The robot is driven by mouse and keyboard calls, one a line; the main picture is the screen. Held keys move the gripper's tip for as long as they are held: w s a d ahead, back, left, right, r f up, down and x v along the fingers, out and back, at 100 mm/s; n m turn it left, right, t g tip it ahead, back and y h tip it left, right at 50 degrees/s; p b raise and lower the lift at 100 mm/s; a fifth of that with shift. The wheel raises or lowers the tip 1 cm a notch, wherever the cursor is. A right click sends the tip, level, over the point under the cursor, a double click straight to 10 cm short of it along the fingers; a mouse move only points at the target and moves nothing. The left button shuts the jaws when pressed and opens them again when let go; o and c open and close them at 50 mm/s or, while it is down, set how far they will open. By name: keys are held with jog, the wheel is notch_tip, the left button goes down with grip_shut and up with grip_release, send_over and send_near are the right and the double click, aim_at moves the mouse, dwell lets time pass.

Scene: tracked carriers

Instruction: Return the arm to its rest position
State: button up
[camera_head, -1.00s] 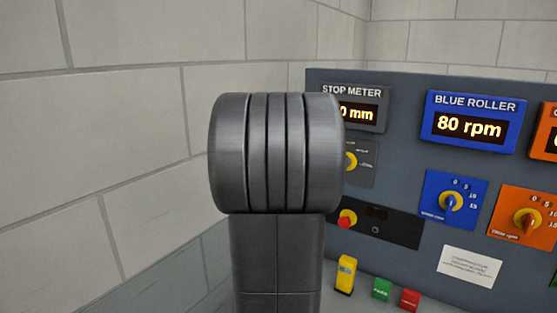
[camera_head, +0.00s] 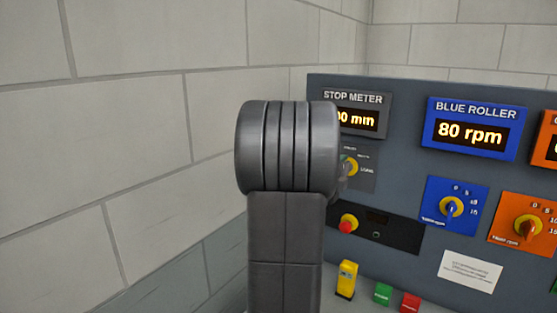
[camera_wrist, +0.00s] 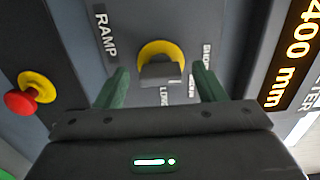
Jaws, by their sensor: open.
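My gripper (camera_wrist: 161,82) is open in the wrist view, its two green fingers apart and nothing held between them. A ramp selector knob with a yellow ring (camera_wrist: 161,60) lies beyond the fingertips, roughly between them; whether they touch it I cannot tell. The same yellow knob shows in the head view (camera_head: 351,167), just right of my arm. My arm (camera_head: 285,150) stands upright in the middle of the head view. It hides most of my gripper there and part of the panel.
A grey control panel (camera_head: 400,160) fills the right. It carries the stop meter (camera_head: 355,113), the blue roller display (camera_head: 472,131) reading 80 rpm, dials and a red button (camera_head: 347,223). Yellow, green and red blocks stand along its front. A block wall (camera_head: 130,120) is at left.

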jog(key=b+v, duration=0.3)
jog(key=v, duration=1)
jog(key=w+d+m+p, duration=0.2)
jog(key=w+d+m, duration=0.5)
jog(key=m, duration=1)
jog(key=shift+w+d+r+p, duration=0.25)
jog(key=shift+w+d+p, duration=0.1)
jog(key=shift+w, duration=1.5)
